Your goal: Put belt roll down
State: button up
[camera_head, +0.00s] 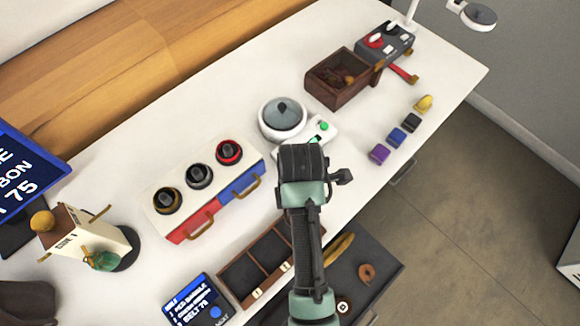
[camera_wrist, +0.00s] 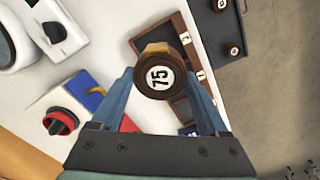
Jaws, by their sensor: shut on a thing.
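My gripper (camera_wrist: 161,72) is shut on a dark brown belt roll (camera_wrist: 155,85) with a white round label reading 75. The roll sits between the blue fingertips in the wrist view. In the head view my wrist hides the fingers and roll. A brown wooden compartment box (camera_head: 226,283) lies at the table's front edge, partly behind my arm; it also shows in the wrist view (camera_wrist: 142,40), beyond the roll and partly covered by it. A small blue screen (camera_head: 192,302) beside it shows text with BELT 75.
A dark open drawer (camera_head: 382,268) at the front holds more rolls.

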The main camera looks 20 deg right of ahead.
jog(key=f, duration=0.5)
jog(key=shift+s+f, duration=0.2)
jog(key=shift+f, duration=0.05)
jog(key=shift+f+b, duration=0.35)
jog(key=shift+f, duration=1.65)
jog(key=shift+f, duration=0.1)
jog(key=o, duration=1.3)
notch_tip(320, 180, up, 12)
jog(key=shift+r+p, duration=0.1)
jog(key=shift+p, duration=0.45)
